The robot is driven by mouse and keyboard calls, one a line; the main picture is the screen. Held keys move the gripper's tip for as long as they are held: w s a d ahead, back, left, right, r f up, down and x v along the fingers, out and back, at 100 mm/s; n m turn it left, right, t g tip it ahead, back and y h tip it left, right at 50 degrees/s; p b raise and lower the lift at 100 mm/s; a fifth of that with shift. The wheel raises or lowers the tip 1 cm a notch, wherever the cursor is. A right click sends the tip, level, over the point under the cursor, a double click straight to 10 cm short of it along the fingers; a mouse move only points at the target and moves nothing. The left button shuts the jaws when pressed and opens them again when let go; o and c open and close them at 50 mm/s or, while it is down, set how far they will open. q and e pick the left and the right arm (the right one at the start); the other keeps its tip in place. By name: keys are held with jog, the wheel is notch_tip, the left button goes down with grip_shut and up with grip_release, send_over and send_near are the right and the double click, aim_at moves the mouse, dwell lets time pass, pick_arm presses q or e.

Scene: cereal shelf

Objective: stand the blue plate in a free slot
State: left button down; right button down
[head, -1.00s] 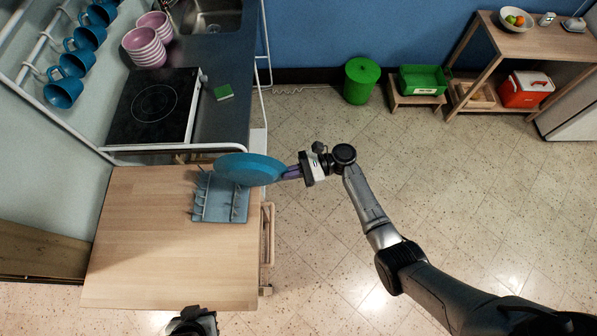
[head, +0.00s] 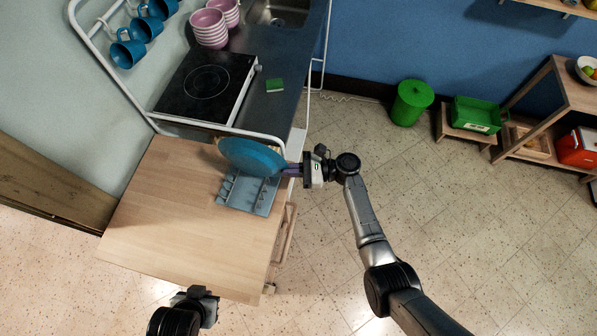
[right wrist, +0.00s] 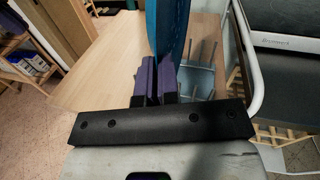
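The blue plate (head: 250,156) is in my right gripper (head: 289,170), which is shut on its right edge. The plate is tilted and overlaps the far part of the blue-grey slotted rack (head: 262,203) on the wooden table. I cannot tell whether plate and rack touch. In the right wrist view, the plate (right wrist: 167,30) stands edge-on between the purple fingers (right wrist: 157,80), with the rack (right wrist: 203,82) beyond to the right. The rack's visible near slots look empty; the plate hides the far ones. My left gripper (head: 197,298) is at the table's front edge; its fingers are unclear.
The table (head: 190,220) is clear left of and in front of the rack. A white rail (head: 220,130) runs behind it, before the counter with a black hob (head: 207,82), green sponge (head: 275,86) and pink bowls (head: 210,28). Blue mugs (head: 128,48) hang left.

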jog(key=shift+w+a+b, duration=0.2)
jog(key=shift+w+a, duration=0.05)
jog(key=shift+a, duration=0.4)
jog(key=shift+w+a+b, duration=0.25)
jog(key=shift+a, duration=0.4)
jog(key=shift+w+a+b, duration=0.2)
jog(key=shift+w+a, duration=0.05)
jog(key=shift+a, duration=0.4)
jog(key=shift+f, duration=0.25)
jog(key=shift+f+b, duration=0.9)
jog(key=shift+f+b, duration=0.3)
